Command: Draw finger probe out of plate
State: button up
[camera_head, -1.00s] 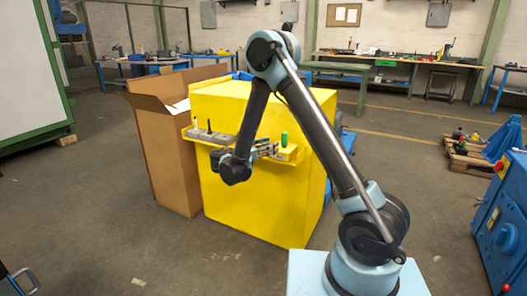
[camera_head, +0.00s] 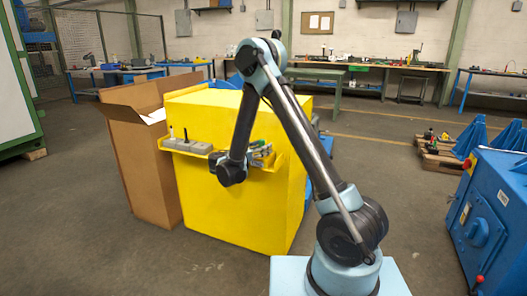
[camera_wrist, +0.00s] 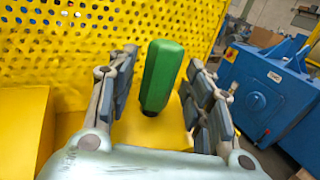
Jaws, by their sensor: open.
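A green faceted handle (camera_wrist: 162,75), which looks like the probe's grip, stands nearly upright between the fingers of my gripper (camera_wrist: 163,60) in the wrist view. My gripper is open, with a finger on each side and visible gaps to the handle. The handle's dark lower end meets a yellow surface; whether it sits in a hole cannot be told. In the head view my gripper (camera_head: 262,153) is at the right end of the yellow ledge and mostly hides the handle.
The yellow cabinet (camera_head: 235,210) carries the ledge, with a grey block (camera_head: 188,147) and thin pins at its left. A perforated yellow panel (camera_wrist: 100,40) rises behind the handle. A cardboard box (camera_head: 140,165) stands left, a blue machine (camera_head: 490,215) right.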

grip_shut()
jog(key=shift+r, duration=5.45)
jog(key=shift+s, duration=0.1)
